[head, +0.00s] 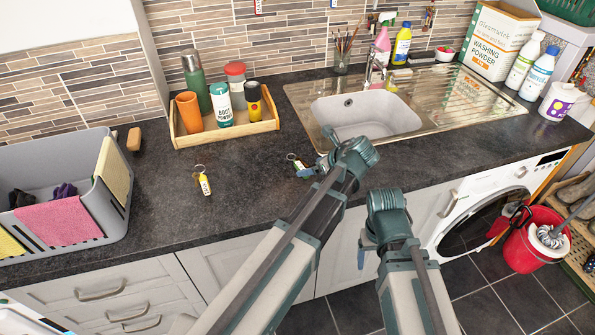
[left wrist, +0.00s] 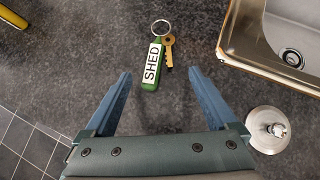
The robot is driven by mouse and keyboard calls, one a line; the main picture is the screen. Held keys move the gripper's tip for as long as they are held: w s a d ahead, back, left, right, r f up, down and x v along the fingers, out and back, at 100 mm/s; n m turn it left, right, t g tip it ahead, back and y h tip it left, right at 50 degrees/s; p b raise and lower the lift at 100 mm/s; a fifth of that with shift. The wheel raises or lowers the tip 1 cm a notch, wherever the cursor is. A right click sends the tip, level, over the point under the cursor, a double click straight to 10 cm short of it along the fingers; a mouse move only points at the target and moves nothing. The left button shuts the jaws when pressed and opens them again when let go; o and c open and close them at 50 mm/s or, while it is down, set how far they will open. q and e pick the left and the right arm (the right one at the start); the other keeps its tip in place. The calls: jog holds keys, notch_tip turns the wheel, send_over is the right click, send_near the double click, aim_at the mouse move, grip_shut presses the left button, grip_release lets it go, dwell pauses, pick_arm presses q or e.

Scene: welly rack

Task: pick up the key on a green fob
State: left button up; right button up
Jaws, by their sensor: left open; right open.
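The key on a green fob (left wrist: 151,68) lies flat on the dark worktop, with a white SHED label, a brass key (left wrist: 169,52) and a split ring. In the head view the green fob (head: 299,165) is small and partly hidden by my left gripper (head: 316,167). In the left wrist view my left gripper (left wrist: 159,74) is open and empty, with the fob's lower end between and just ahead of its fingertips. My right gripper (head: 365,247) is open, low in front of the cabinets, away from the fob.
Another key with a yellow fob (head: 204,184) lies to the left. A wooden tray (head: 226,132) of bottles stands behind. The sink (head: 365,117) is behind right; a round metal lid-like piece (left wrist: 268,130) sits beside my left gripper. A grey basket (head: 115,214) stands far left.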

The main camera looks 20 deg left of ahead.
pick_arm(q)
jog(key=b+x, duration=0.1)
jog(key=x, duration=0.2)
jog(key=shift+s, duration=0.15)
jog(key=shift+a, duration=0.1)
jog(key=shift+r, duration=0.1)
pick_arm(e)
jog(key=shift+w+a+f, duration=0.1)
jog(key=shift+a+f, duration=0.15)
jog(key=shift+f, duration=0.25)
jog(key=shift+w+a+f, duration=0.1)
jog(key=shift+a+f, duration=0.15)
jog(key=shift+f, duration=0.25)
pick_arm(q)
grip_shut()
notch_tip(320, 180, up, 10)
jog(key=p, duration=1)
pick_arm(e)
notch_tip(320, 180, up, 10)
